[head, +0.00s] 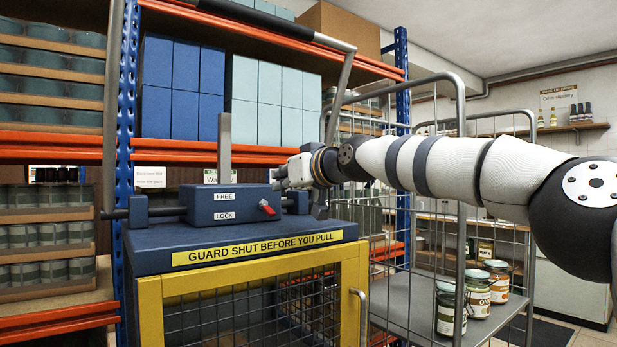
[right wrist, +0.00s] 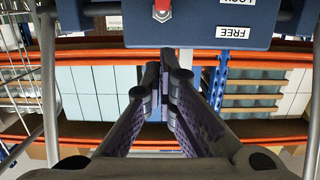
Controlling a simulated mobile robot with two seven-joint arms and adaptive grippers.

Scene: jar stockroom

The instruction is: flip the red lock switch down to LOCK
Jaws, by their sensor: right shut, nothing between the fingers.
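The red lock switch (head: 268,209) is on the front of a dark blue box (head: 240,207), right of the FREE label (head: 225,196) and LOCK label (head: 224,216). Its red handle appears to slant down from its pivot, toward the LOCK level. The switch also shows at the top edge of the right wrist view (right wrist: 162,9), where the labels are upside down and the handle is partly cut off. My right gripper (head: 279,179) is shut and empty, at the box's upper right, apart from the switch. Its fingertips (right wrist: 168,55) point toward the box. My left gripper is not in view.
A yellow mesh cage (head: 150,310) stands under the blue top, marked GUARD SHUT BEFORE YOU PULL (head: 258,250). A grey lever frame (head: 113,90) rises around the box. A wire trolley (head: 400,300) with jars (head: 478,293) stands at right. Loaded shelves (head: 60,135) stand behind.

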